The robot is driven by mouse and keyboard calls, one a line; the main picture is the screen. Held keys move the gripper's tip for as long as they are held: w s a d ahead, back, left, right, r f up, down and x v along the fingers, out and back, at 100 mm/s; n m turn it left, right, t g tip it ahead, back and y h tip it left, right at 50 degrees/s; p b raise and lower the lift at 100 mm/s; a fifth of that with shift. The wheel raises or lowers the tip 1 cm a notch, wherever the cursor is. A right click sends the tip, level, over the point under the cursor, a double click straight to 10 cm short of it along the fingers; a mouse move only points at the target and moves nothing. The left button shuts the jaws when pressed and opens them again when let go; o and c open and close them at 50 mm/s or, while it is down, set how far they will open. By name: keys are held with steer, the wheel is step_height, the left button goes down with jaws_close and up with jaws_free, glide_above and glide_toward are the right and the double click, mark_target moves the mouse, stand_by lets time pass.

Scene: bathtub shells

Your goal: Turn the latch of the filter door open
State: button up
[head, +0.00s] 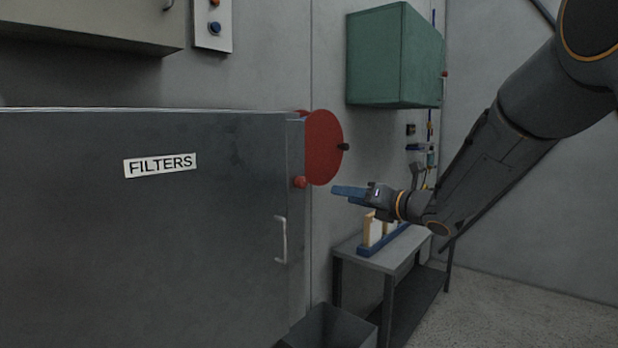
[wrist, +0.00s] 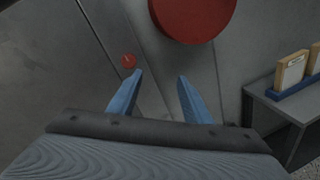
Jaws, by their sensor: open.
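The filter door (head: 150,230) is a large grey panel with a FILTERS label (head: 160,165) and looks closed. A small red knob (head: 299,182) sits at its right edge and looks like the latch; it also shows in the wrist view (wrist: 128,61), just beyond the left fingertip. A pale handle (head: 281,240) is lower on the door. My gripper (head: 338,191) is open and empty, to the right of the knob in the head view. In the wrist view its two blue fingers (wrist: 160,77) are apart with nothing between them. I cannot tell whether a finger touches the knob.
A red disc (head: 323,147) with a dark knob stands close above my gripper; it also shows in the wrist view (wrist: 192,12). A green box (head: 392,55) hangs on the wall. A grey table (head: 385,262) with a blue rack is below; a dark bin (head: 328,328) stands beside it.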

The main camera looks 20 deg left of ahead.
mark_target(304, 182)
steer(key=a+n+g+p, duration=0.1)
steer(key=a, duration=0.2)
steer(key=a+r+n+g+y+p, duration=0.1)
steer(key=a+n, duration=0.1)
steer(key=a, duration=0.2)
steer(key=a+r+n+y+p, duration=0.1)
steer(key=a+n, duration=0.1)
steer(key=a, duration=0.2)
steer(key=shift+w+a+r+g, duration=0.1)
steer(key=shift+w+r+g, duration=0.15)
steer(key=shift+g, duration=0.15)
steer(key=c, duration=1.1)
